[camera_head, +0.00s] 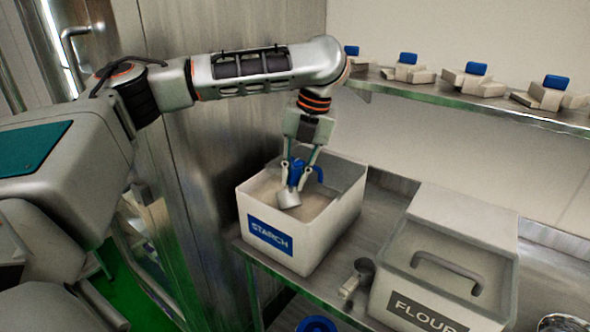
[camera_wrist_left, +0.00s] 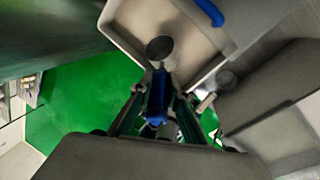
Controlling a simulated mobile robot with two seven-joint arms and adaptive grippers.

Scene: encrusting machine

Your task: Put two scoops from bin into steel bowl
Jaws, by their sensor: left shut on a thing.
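The open white starch bin (camera_head: 322,238) stands on the steel table with pale powder (camera_head: 318,203) inside. My left gripper (camera_head: 298,176) points down into its opening and is shut on the blue handle of a scoop. The scoop's metal cup (camera_head: 288,198) hangs at the powder; whether it touches or holds powder I cannot tell. In the left wrist view the blue handle (camera_wrist_left: 157,95) lies between the fingers, with the grey cup (camera_wrist_left: 159,48) over the bin. A round metal rim (camera_head: 566,323), perhaps the steel bowl, is cut off at the bottom right. My right gripper is out of view.
A lidded flour bin (camera_head: 447,262) stands right of the starch bin. A small metal scoop (camera_head: 357,277) lies in the gap between them. A steel shelf (camera_head: 440,92) with several blue-topped pieces runs along the back wall. A steel panel (camera_head: 200,160) stands at left.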

